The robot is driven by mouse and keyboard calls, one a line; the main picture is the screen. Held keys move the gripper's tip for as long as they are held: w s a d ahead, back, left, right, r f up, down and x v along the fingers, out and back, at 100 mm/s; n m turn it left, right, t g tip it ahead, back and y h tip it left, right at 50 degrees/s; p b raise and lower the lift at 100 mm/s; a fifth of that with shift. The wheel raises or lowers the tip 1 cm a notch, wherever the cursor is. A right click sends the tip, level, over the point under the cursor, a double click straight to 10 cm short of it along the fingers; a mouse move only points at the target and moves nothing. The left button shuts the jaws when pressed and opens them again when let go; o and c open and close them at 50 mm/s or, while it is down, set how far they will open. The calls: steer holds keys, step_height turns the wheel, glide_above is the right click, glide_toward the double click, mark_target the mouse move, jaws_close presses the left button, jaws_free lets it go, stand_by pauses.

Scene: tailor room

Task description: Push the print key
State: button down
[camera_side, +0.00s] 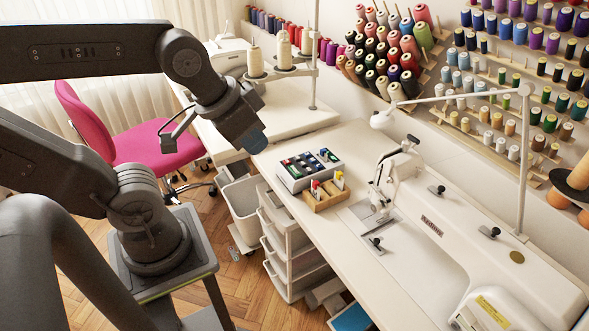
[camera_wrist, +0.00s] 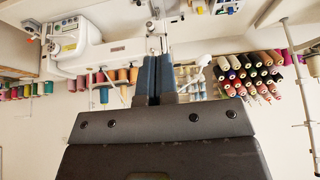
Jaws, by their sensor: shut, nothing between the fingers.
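A small grey and white device (camera_side: 306,182) with a dark panel of coloured keys (camera_side: 308,163) sits on the white table in the side view. The keys are tiny, and I cannot tell which one is the print key. My gripper (camera_side: 254,142) is up and to the left of the device, apart from it, with its blue fingertips angled downward. In the wrist view my gripper (camera_wrist: 153,62) shows its two blue fingers side by side, shut with nothing between them.
A wooden block (camera_side: 326,195) with red and yellow items stands close in front of the device. A white sewing machine (camera_side: 450,225) lies to the right. A thread stand (camera_side: 283,62) with cones stands behind my gripper. Drawers (camera_side: 290,245) stand below the table edge.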

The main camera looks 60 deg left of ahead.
steer(key=m+t+y, duration=0.1)
steer(key=m+t, duration=0.3)
steer(key=m, duration=0.4)
glide_above(295, 171)
step_height(295, 171, down, 17)
steer(key=shift+d+f, duration=0.1)
steer(key=shift+f, duration=0.1)
steer(key=shift+f, duration=4.25)
